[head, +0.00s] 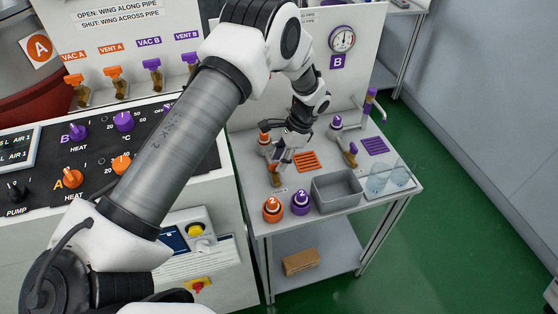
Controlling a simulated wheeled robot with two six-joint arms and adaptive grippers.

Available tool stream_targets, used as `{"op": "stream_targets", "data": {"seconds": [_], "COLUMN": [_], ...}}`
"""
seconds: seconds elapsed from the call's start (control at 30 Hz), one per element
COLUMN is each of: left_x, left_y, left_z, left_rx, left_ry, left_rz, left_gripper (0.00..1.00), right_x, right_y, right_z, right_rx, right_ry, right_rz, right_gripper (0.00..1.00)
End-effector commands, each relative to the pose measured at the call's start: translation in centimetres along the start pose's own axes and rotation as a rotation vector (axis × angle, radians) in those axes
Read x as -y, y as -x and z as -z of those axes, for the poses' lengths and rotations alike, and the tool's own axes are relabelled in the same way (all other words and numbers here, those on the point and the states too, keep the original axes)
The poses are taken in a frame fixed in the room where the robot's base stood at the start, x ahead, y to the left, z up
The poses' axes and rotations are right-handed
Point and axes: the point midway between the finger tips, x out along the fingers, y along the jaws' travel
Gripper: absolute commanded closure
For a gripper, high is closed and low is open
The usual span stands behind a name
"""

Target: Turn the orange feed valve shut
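My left gripper (281,159) hangs over the work table, small in the head view, at the orange line's fittings. An orange-topped fitting (264,137) stands just left of it. A brass valve body (275,180) shows just below the fingers. The orange wing of this feed valve is mostly hidden by the gripper, so its angle does not show. I cannot tell whether the fingers touch it or how far they are open. The matching purple feed valve (350,157) stands to the right, clear of the gripper. My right gripper is not in view.
A gauge panel (348,75) rises behind. The labelled valve panel (125,45) and control console (90,145) are left.

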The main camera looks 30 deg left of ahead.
Motion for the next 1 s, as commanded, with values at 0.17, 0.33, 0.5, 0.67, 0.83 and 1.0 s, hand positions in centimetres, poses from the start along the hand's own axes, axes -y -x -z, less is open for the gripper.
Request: {"op": "stream_targets", "data": {"seconds": [0.17,0.33,0.5,0.67,0.83,1.0], "left_x": [0.1,0.1,0.1,0.0,0.0,0.0], "left_y": [4.2,8.4,10.6,10.9,10.9,10.8], "left_z": [0.1,0.0,0.0,-0.1,-0.1,-0.1], "left_rx": [-0.004,-0.003,0.0,0.001,0.001,0.001], "left_ry": [0.0,0.0,0.0,0.0,0.0,0.0], "left_rz": [0.005,0.002,-0.001,-0.003,-0.002,-0.002], "left_gripper": [0.64,0.64,0.64,0.64,0.64,0.64], "right_x": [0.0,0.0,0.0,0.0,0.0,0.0], "right_y": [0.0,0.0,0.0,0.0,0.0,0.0], "right_z": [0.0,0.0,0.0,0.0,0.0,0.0], "right_rx": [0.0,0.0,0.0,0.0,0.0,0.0], "right_ry": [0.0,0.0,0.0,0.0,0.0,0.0], "right_rz": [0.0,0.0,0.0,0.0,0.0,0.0], "right_gripper": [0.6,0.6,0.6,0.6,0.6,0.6]}}
